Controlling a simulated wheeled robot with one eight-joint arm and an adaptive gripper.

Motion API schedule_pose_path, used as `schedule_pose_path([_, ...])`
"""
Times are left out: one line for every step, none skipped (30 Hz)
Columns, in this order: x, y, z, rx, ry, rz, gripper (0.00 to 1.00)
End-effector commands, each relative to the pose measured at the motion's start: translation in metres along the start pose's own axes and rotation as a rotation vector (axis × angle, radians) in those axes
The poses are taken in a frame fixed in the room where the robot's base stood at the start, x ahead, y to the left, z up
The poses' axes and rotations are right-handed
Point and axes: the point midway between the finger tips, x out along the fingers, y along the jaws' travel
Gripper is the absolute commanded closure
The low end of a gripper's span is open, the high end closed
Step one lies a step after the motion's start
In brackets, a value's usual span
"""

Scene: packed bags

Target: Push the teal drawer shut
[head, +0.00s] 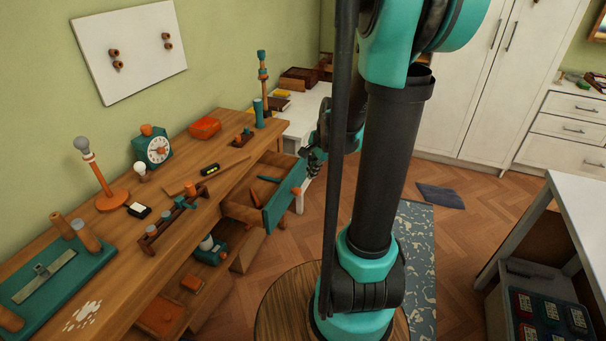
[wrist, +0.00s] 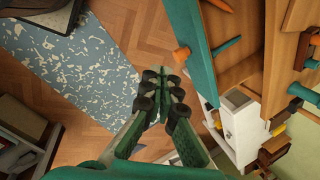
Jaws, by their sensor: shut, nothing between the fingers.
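The teal drawer front (head: 284,196) stands pulled out from the wooden workbench, and its open wooden inside shows in the head view. An orange item and a dark teal item lie in the drawer. In the wrist view the teal drawer front (wrist: 192,45) runs along the upper middle, right of the fingertips. My gripper (head: 315,160) is beside the far end of the front, partly hidden by my arm. In the wrist view my gripper (wrist: 163,74) is shut and empty, with a narrow strip of floor showing between it and the front.
The workbench (head: 178,184) holds a clock (head: 157,149), a lamp (head: 93,168) and a red box (head: 204,127). A white cabinet (wrist: 243,126) stands beyond the drawer. A patterned rug (wrist: 75,65) lies on open wooden floor.

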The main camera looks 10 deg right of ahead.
Motion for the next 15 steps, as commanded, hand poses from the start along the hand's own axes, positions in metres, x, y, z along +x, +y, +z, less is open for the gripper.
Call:
schedule_pose_path([0.006,-0.014,-0.013,0.122,-0.017,0.003,1.0])
schedule_pose_path([0.009,-0.021,-0.019,0.198,-0.029,0.005,1.0])
schedule_pose_path([0.014,-0.03,-0.027,0.299,-0.044,0.009,1.0])
schedule_pose_path([0.017,-0.036,-0.033,0.372,-0.055,0.012,1.0])
schedule_pose_path([0.021,-0.041,-0.039,0.443,-0.065,0.017,1.0])
schedule_pose_path([0.026,-0.048,-0.046,0.53,-0.079,0.022,1.0])
schedule_pose_path([0.029,-0.053,-0.052,0.593,-0.088,0.026,1.0])
schedule_pose_path([0.033,-0.057,-0.057,0.65,-0.096,0.031,1.0])
schedule_pose_path([0.037,-0.061,-0.062,0.718,-0.107,0.038,1.0])
schedule_pose_path([0.039,-0.064,-0.066,0.763,-0.114,0.042,1.0])
schedule_pose_path([0.042,-0.067,-0.07,0.802,-0.119,0.045,1.0])
schedule_pose_path([0.044,-0.069,-0.074,0.847,-0.124,0.05,1.0])
schedule_pose_path([0.046,-0.071,-0.076,0.873,-0.128,0.053,1.0])
schedule_pose_path([0.047,-0.072,-0.078,0.896,-0.132,0.055,1.0])
schedule_pose_path([0.048,-0.073,-0.079,0.917,-0.135,0.058,1.0])
